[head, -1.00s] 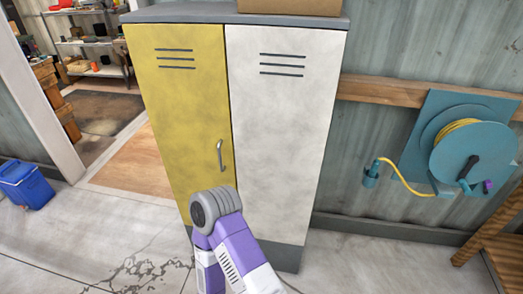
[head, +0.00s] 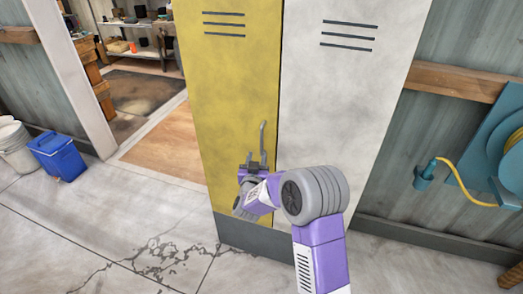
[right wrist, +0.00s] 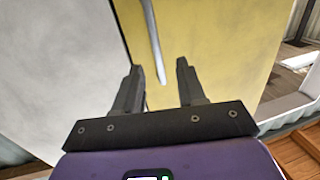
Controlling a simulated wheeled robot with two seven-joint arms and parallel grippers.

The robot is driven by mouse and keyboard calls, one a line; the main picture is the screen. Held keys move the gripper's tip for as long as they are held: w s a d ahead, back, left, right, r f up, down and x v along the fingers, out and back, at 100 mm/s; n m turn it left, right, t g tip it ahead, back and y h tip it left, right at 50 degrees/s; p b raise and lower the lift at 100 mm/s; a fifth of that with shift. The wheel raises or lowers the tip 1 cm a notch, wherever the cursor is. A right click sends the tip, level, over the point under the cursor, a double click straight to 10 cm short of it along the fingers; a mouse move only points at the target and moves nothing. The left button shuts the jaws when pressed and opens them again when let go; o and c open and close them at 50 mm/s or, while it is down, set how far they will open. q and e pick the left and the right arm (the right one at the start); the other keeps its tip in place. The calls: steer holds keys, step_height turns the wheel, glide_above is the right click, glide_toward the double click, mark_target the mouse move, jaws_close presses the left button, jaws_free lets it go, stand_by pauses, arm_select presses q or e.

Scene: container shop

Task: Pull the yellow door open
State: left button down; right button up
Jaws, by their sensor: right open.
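The yellow door (head: 228,90) is the left door of a two-door locker and looks closed. Its grey upright bar handle (head: 263,136) is near the door's right edge. My right gripper (head: 254,160) is open, just in front of the door at the handle's lower end. In the right wrist view, the gripper's two dark fingers (right wrist: 158,66) are apart. The handle (right wrist: 153,45) runs down towards the gap between them; I cannot tell whether it touches a finger. My left gripper is out of view.
The white locker door (head: 340,100) adjoins on the right. A teal hose reel (head: 495,150) hangs on the wall at the right. A blue bin (head: 60,156) and a white bucket (head: 15,148) stand at the left. The floor before the yellow door looks clear.

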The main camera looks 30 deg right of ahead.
mark_target(261, 141)
steer(key=shift+d+r+b+x, duration=0.1)
steer(key=shift+r+b+x, duration=0.1)
steer(key=shift+x, duration=1.1)
steer(key=shift+d+r+b+x, duration=0.1)
steer(key=shift+r+x, duration=0.15)
steer(key=shift+x, duration=1.05)
steer(key=shift+d+r+b+x, duration=0.1)
steer(key=shift+r+x, duration=0.1)
steer(key=shift+x, duration=1.1)
steer(key=shift+s, duration=0.15)
steer(key=shift+c, duration=0.3)
steer(key=shift+a, duration=0.1)
jaws_close()
